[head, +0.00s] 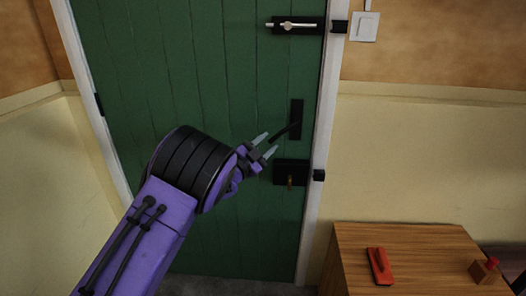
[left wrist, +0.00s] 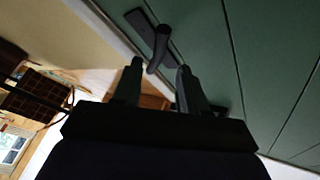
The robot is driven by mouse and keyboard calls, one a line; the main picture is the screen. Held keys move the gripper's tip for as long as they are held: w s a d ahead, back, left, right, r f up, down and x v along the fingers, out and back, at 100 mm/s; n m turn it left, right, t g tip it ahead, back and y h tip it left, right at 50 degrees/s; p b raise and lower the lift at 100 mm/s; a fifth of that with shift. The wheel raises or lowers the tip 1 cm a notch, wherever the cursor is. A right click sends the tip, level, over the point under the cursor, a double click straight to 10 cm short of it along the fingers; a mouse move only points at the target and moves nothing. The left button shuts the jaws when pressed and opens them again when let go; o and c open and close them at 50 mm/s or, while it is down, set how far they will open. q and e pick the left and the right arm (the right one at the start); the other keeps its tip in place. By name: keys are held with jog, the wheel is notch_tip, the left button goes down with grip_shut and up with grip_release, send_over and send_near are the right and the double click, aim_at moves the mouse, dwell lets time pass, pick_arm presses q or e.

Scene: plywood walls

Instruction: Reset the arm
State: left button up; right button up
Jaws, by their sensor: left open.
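My left arm is purple with black bands and reaches in from the lower left in the head view. Its gripper (head: 265,145) is open and empty, held in front of a green plank door. The black door handle (head: 296,118) has a lever pointing left and down towards the fingertips. In the left wrist view the handle (left wrist: 160,45) shows just beyond and between the two open fingers (left wrist: 155,82). I cannot tell whether a finger touches it. My right gripper is not in view.
The green door (head: 225,70) looks closed in its white frame. It bears a bolt (head: 293,25) above and a black lock box (head: 290,173) below. A wooden cabinet (head: 410,240) stands at lower right with a red-orange object (head: 380,266) and a small red-topped block (head: 484,270).

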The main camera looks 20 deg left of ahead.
pick_arm(q)
jog(key=shift+v, duration=1.1)
jog(key=s+a+f+n+g+y, duration=0.2)
jog(key=s+f+n+g+y, duration=0.15)
jog(key=s+f+n, duration=0.6)
jog(key=s+a+f+n+g+y, duration=0.3)
jog(key=s+f+n+y, duration=0.2)
jog(key=f, duration=1)
jog(key=s+d+f+n+g, duration=0.1)
jog(key=s+f+g, duration=0.2)
jog(key=s, duration=0.8)
jog(key=s+d+f+n+g, duration=0.1)
jog(key=s+d+f+g, duration=0.1)
jog(key=s+f, duration=0.4)
jog(key=s+d+f+n+g+p, duration=0.1)
jog(key=s+f+g, duration=0.4)
jog(key=s, duration=1)
jog(key=shift+s+d+f+n, duration=0.35)
jog(key=shift+d+n, duration=0.2)
jog(key=shift+d, duration=0.15)
jog(key=shift+w+y, duration=0.1)
jog(key=shift+y, duration=0.15)
